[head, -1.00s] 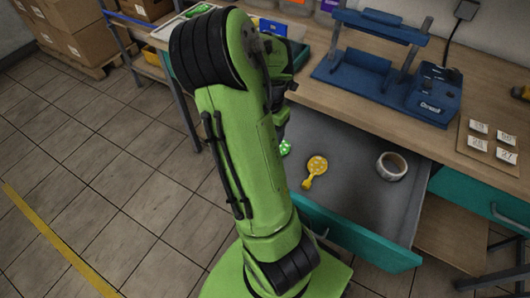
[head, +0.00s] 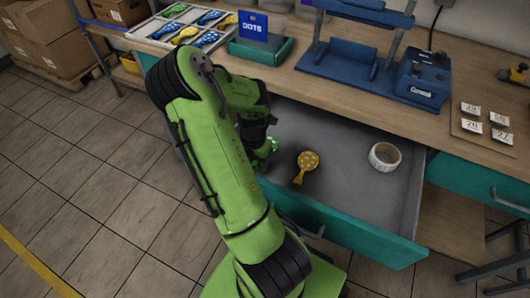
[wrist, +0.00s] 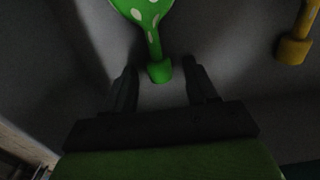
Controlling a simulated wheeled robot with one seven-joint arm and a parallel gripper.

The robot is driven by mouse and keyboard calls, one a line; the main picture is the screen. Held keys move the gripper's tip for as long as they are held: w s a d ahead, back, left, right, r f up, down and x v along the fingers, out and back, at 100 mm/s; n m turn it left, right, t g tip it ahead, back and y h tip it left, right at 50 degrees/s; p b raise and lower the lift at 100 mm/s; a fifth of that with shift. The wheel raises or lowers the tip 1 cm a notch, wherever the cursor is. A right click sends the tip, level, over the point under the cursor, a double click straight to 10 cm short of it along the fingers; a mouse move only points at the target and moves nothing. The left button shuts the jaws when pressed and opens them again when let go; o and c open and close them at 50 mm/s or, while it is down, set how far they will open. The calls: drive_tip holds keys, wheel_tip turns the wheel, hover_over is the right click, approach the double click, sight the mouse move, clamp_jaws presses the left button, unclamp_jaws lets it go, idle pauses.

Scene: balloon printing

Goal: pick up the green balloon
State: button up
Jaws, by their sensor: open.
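The green balloon with white dots (wrist: 146,14) lies in the open drawer (head: 342,192). In the wrist view its neck and flared end (wrist: 159,71) point down toward my gripper (wrist: 160,80), which is open. The flared end lies between the fingertips, with a visible gap on each side. In the head view the green balloon (head: 272,146) shows only in part, beside my arm at the left of the drawer. My arm hides the fingers there.
A yellow dotted balloon (head: 306,165) and a white tape roll (head: 385,157) lie in the same drawer, to the right. The drawer's teal front (head: 345,235) and side walls bound the space. A blue press (head: 350,55) stands on the bench above.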

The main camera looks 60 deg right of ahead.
drive_tip(key=shift+r, duration=0.1)
drive_tip(key=shift+c, duration=0.4)
drive_tip(key=c, duration=0.8)
drive_tip(key=shift+c, duration=0.2)
